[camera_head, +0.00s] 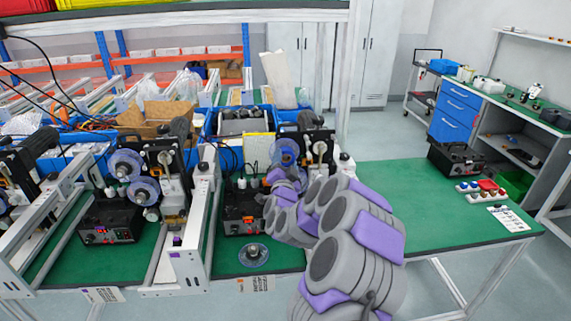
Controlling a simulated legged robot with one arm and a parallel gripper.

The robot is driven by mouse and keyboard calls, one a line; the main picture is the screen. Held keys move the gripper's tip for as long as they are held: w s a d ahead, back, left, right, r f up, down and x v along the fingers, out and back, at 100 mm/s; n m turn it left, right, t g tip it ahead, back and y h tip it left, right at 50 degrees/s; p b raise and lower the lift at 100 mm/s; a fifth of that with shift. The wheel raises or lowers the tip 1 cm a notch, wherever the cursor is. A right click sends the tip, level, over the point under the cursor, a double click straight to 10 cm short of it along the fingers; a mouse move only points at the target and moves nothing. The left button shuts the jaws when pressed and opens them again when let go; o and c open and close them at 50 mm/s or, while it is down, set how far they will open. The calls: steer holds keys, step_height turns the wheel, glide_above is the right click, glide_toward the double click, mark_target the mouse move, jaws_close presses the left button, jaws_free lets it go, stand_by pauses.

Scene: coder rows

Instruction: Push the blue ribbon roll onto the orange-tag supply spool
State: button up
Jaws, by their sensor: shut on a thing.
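A blue ribbon roll (286,151) is upright at the upper spindle of the right-hand coder, directly above and against my gripper in the picture. My gripper (281,176), grey and purple, reaches in from the lower right and appears shut on this roll. The fingertips are small and partly hidden by my own wrist. I cannot tell how far the roll is over the spool, as the spool itself is hidden. Another roll (254,255) lies flat on the green bench in front.
A black control box (243,211) stands left of my gripper. A white frame (199,215) separates this station from the left coder, which carries two rolls (126,164). The green bench (400,190) to the right is mostly clear, with another black box (455,160).

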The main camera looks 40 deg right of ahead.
steer(key=shift+w+d, duration=0.25)
steer(key=shift+w, duration=0.2)
stand_by(0.4)
steer(key=o, duration=1.1)
steer(key=shift+d, duration=0.2)
steer(key=shift+a, duration=0.1)
steer(key=shift+a, duration=0.1)
